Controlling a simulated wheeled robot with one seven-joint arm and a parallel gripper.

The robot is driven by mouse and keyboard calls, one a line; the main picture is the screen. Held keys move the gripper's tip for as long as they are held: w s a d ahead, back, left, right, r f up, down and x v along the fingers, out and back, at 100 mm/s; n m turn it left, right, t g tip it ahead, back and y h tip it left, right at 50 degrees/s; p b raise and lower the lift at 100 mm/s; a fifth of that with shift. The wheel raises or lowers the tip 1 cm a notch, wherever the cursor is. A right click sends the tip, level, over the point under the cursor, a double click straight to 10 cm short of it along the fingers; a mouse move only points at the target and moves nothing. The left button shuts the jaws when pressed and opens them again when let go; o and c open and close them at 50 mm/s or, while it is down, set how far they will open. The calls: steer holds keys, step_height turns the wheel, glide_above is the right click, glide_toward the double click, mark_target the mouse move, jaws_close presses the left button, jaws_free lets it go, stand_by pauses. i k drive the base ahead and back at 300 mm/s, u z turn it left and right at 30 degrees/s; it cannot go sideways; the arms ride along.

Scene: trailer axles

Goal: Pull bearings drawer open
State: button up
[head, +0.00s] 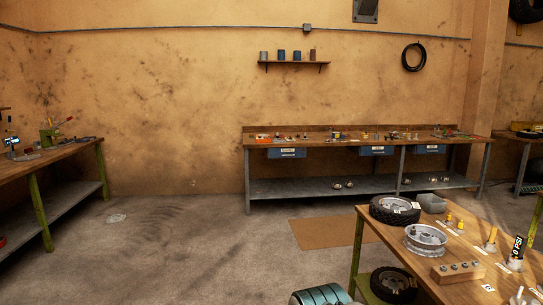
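Three blue drawers hang under the top of the long wooden workbench (330,143) at the back wall. They are the left drawer (287,154), the middle drawer (376,151) and the right drawer (429,149). Each has a small pale label on its front, too small to read, so I cannot tell which one is the bearings drawer. All three look shut. My gripper is not in view.
A table (360,240) with wheel parts stands at front right, close to me. A teal ribbed object (320,295) lies at the bottom edge. A green-legged bench (40,162) is at left. A brown mat (325,232) lies before the back bench. The middle floor is clear.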

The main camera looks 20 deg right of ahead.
mark_target(280, 153)
steer(key=z, duration=0.1)
steer(key=i, duration=2.2)
steer(key=z, duration=0.2)
steer(key=i, duration=1.55)
steer(key=z, duration=0.25)
steer(key=i, duration=1.55)
steer(key=z, duration=0.25)
steer(key=i, duration=2.15)
steer(key=z, duration=0.1)
